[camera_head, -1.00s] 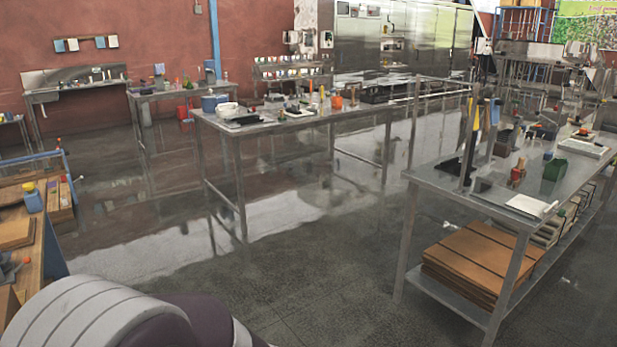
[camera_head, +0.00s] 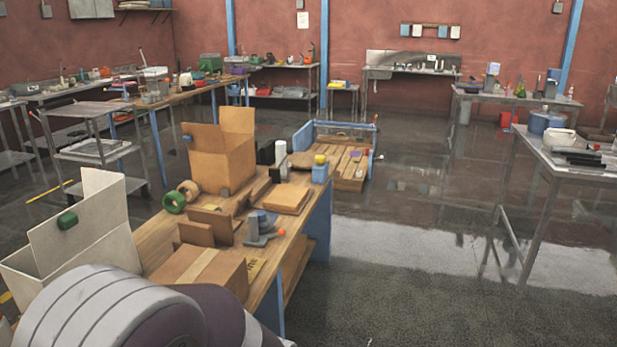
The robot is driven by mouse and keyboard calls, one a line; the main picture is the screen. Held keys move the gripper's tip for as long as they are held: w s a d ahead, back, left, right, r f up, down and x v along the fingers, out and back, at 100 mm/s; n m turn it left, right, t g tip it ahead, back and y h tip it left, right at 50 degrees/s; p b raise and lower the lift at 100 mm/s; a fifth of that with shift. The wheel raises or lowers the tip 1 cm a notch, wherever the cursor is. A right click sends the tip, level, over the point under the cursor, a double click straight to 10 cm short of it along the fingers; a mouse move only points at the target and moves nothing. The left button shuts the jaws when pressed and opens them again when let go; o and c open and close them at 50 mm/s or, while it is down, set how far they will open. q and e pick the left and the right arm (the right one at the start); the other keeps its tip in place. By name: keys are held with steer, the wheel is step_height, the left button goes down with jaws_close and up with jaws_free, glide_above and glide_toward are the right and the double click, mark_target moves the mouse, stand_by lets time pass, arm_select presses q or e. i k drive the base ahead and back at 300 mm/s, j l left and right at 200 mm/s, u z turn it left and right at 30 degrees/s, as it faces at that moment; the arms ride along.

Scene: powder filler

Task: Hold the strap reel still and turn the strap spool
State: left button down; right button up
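I cannot make out a strap reel or strap spool for certain. On the wooden packing table (camera_head: 153,243) lies a green roll (camera_head: 174,202), with a second roll (camera_head: 188,188) just behind it. They are too small to tell whether they are tape or strap. A grey tool (camera_head: 259,230) stands near the table's right edge. Neither of my grippers is in view. A rounded grey and dark part of my own body fills the bottom left corner and hides the table's near end.
A blue-framed crate cart (camera_head: 350,170) is behind. A steel table (camera_head: 590,170) stands right. The floor between is clear.

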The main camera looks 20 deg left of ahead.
mark_target(264, 220)
steer(key=i+u, duration=0.3)
steer(key=i, duration=0.2)
steer(key=i+l+u, duration=0.3)
steer(key=i, duration=0.2)
steer(key=i+l+u, duration=0.15)
steer(key=i+u, duration=0.15)
steer(key=i, duration=0.25)
steer(key=i+l+u, duration=0.15)
steer(key=i+u, duration=0.25)
steer(key=i+l+u, duration=0.25)
steer(key=u, duration=0.2)
steer(key=i+l+u, duration=0.25)
steer(key=l+u, duration=0.15)
steer(key=i+l+u, duration=0.2)
steer(key=l+u, duration=0.2)
